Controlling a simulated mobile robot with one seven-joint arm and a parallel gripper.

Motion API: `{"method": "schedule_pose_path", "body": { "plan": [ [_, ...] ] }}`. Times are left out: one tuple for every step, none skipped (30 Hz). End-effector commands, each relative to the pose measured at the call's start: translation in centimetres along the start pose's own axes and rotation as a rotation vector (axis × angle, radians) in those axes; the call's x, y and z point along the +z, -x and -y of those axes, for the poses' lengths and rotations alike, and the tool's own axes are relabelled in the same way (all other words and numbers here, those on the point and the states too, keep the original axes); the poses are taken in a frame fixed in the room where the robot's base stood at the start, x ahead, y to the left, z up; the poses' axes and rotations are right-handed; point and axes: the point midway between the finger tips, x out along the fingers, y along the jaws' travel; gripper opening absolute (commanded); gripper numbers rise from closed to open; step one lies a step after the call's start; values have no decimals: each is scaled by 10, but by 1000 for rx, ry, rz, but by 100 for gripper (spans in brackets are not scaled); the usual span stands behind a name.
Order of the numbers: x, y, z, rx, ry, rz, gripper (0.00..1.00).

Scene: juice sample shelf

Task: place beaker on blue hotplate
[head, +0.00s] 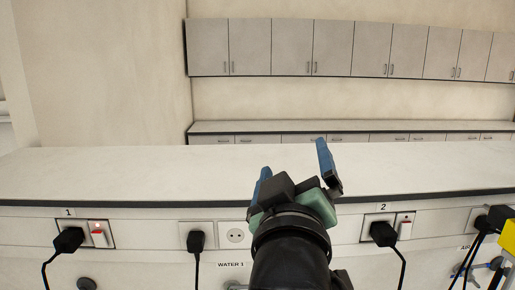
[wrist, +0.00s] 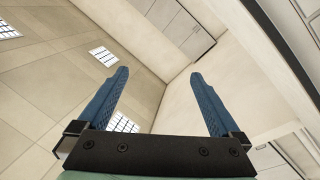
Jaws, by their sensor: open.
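My gripper (head: 293,170) is in the middle of the head view, raised in front of the bench edge, with its two blue fingers apart and nothing between them. In the wrist view the gripper (wrist: 158,100) is also open and empty, facing walls, cabinets and windows. No beaker and no blue hotplate show in either view.
A long white bench (head: 120,172) with a dark front edge spans the head view, and its visible top is bare. Its front panel has sockets with black plugs (head: 69,240) and cables. A yellow object (head: 509,240) is at the right edge. Wall cabinets (head: 290,47) hang behind.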

Motion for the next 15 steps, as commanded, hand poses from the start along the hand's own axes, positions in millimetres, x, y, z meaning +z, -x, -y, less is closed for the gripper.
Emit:
{"method": "schedule_pose_path", "body": {
  "plan": [
    [-41,19,-16,49,-119,-138,100],
    [-62,31,-25,71,-192,-215,100],
    [-87,48,-36,90,-281,-312,100],
    [-103,60,-44,98,-342,-378,100],
    [-117,73,-50,103,-396,-440,100],
    [-132,88,-58,105,-458,-512,100],
    [-142,98,-63,104,-496,-557,100],
    [-149,106,-66,102,-529,-594,100],
    [-157,116,-70,98,-565,-636,100],
    [-161,121,-73,96,-585,-659,100],
    [-164,125,-74,93,-600,-676,100],
    [-166,128,-76,91,-614,-691,100],
    [-168,130,-77,90,-619,-698,100],
    [-168,131,-77,89,-623,-702,100],
    [-168,131,-77,89,-624,-702,100]
  ]
}}
